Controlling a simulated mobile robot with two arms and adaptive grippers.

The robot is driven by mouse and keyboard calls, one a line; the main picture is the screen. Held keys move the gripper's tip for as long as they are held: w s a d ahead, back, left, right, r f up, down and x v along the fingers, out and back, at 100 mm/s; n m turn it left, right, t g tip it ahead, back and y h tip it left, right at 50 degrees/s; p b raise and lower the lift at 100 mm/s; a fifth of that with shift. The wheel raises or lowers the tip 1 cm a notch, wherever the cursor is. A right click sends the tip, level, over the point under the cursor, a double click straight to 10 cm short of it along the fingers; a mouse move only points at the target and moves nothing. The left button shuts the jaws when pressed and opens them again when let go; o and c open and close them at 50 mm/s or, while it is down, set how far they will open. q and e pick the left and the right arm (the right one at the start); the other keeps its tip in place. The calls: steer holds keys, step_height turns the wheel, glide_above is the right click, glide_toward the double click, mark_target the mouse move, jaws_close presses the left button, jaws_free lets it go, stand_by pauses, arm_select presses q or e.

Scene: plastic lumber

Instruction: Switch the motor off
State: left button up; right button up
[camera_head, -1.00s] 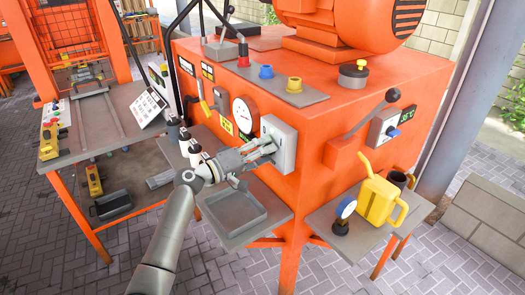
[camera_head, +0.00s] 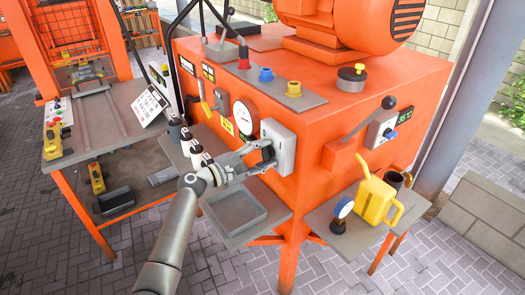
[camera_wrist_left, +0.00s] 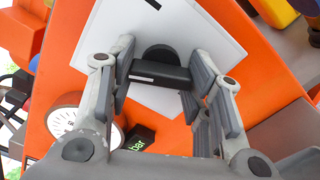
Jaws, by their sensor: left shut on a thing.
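The orange motor (camera_head: 350,22) sits on top of the orange machine. A light grey switch box (camera_head: 286,150) is on the machine's front face and shows as a pale plate in the left wrist view (camera_wrist_left: 195,30). Its black rotary knob (camera_wrist_left: 160,73) has a bar-shaped grip with a small white mark. My left gripper (camera_head: 267,154) is at this box, its fingers on either side of the knob, shut on it. In the head view the fingers partly hide the knob. My right gripper is not in view.
A round gauge (camera_head: 245,115) sits just left of the box. A grey tray (camera_head: 236,213) lies below my wrist, with white bottles (camera_head: 196,153) nearby. A yellow can (camera_head: 377,200) stands on the right shelf.

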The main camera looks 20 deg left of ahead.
arm_select(q)
steer(key=shift+n+p, duration=0.45)
steer(key=shift+n, duration=0.55)
steer(key=shift+f, duration=0.1)
steer(key=o, duration=1)
steer(key=v, duration=1.2)
